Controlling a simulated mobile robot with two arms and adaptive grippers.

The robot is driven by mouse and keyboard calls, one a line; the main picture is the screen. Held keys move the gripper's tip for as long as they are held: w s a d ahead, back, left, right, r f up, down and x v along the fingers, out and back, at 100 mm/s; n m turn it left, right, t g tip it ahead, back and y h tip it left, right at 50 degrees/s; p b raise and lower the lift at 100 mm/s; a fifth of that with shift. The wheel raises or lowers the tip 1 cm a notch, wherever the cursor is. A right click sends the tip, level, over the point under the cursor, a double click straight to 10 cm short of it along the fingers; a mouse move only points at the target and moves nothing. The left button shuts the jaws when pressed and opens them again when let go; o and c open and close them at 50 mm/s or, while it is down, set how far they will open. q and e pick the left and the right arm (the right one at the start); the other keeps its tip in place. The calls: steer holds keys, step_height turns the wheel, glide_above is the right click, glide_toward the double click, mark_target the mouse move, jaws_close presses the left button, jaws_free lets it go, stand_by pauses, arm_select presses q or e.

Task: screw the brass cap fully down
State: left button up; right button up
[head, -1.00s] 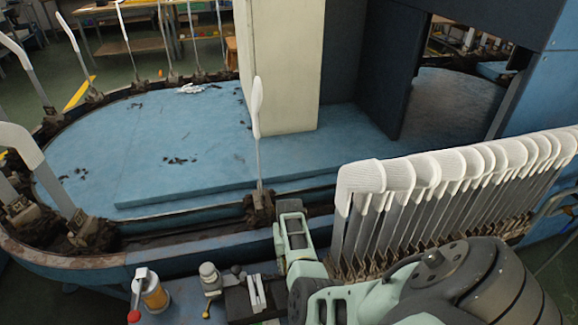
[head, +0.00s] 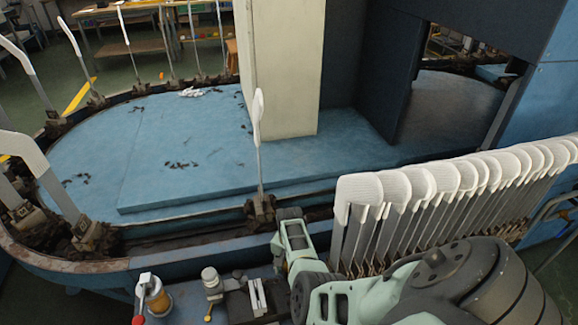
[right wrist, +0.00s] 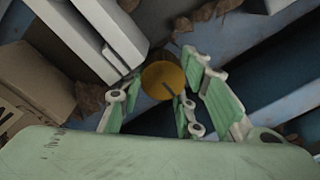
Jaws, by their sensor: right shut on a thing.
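My left gripper is in neither view.
White-topped flat forms (head: 440,185) stand in a dense row at right. A single upright form (head: 258,140) rises from the track. A brown box (right wrist: 32,85) lies left of the fingers.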

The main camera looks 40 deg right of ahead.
steer(key=shift+s+d, duration=0.25)
steer(key=shift+s, duration=0.1)
steer(key=o, duration=1)
steer(key=shift+f, duration=0.1)
